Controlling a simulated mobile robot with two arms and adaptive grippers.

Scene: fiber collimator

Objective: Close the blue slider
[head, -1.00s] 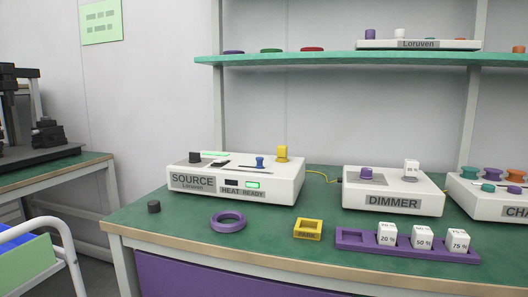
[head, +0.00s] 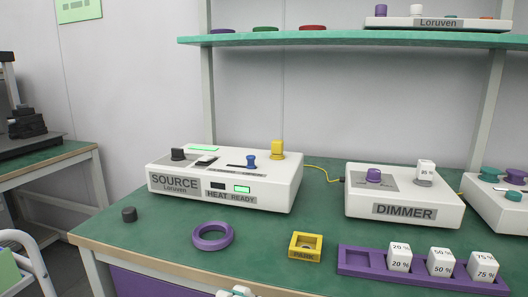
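The blue slider (head: 250,161) is a small upright knob on top of the white SOURCE box (head: 272,193). It stands at the right end of a short dark slot that runs to its left. A small white and grey part, likely the top of my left gripper (head: 236,292), just shows at the bottom edge. It is well in front of and below the box, apart from the slider. Its fingers are hidden, so I cannot tell whether it is open or shut. My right gripper is not in view.
Near the slider are a yellow switch (head: 277,149), a black knob (head: 178,154) and a dark flap (head: 206,161). In front lie a purple ring (head: 212,236), a yellow PARK holder (head: 305,246) and a purple tray (head: 355,262) with white cubes. A green shelf (head: 330,38) hangs above.

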